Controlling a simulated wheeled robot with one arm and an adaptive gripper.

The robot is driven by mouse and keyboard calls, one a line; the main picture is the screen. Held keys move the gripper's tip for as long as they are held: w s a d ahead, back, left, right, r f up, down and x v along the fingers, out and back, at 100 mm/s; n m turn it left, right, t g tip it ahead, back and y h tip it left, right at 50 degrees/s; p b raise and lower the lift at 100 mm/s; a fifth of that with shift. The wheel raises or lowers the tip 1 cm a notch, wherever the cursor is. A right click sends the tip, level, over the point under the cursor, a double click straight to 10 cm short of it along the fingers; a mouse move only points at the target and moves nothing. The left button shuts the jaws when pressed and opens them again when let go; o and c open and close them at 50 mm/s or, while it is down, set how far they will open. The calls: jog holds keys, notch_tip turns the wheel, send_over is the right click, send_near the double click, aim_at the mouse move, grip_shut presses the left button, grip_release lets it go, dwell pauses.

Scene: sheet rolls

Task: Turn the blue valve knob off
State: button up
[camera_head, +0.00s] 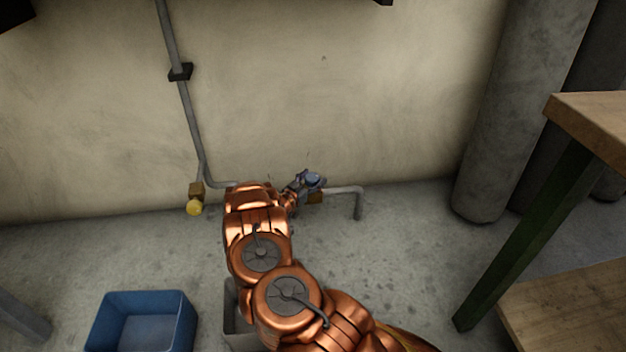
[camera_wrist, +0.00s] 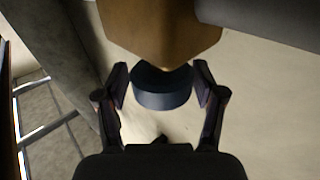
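The blue valve knob (camera_wrist: 162,90) is a short dark blue cylinder below a brass valve body (camera_wrist: 160,30) in the wrist view. My gripper (camera_wrist: 162,80) has one finger on each side of the knob, close to its sides. A narrow gap shows at the left finger; at the right I cannot tell whether it touches. In the head view the blue knob (camera_head: 313,178) shows at the low wall pipe, with my gripper (camera_head: 307,182) around it. My arm hides part of the pipe. A yellow knob (camera_head: 194,208) sits on another brass valve to the left.
A grey pipe (camera_head: 187,115) runs down the wall and along its foot. A blue bin (camera_head: 187,325) stands on the floor at the lower left. A wooden table (camera_head: 590,115) with a green leg is at the right.

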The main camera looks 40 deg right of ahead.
jog(key=shift+o, duration=0.9)
jog(key=shift+a, duration=0.1)
jog(key=v, duration=1.2)
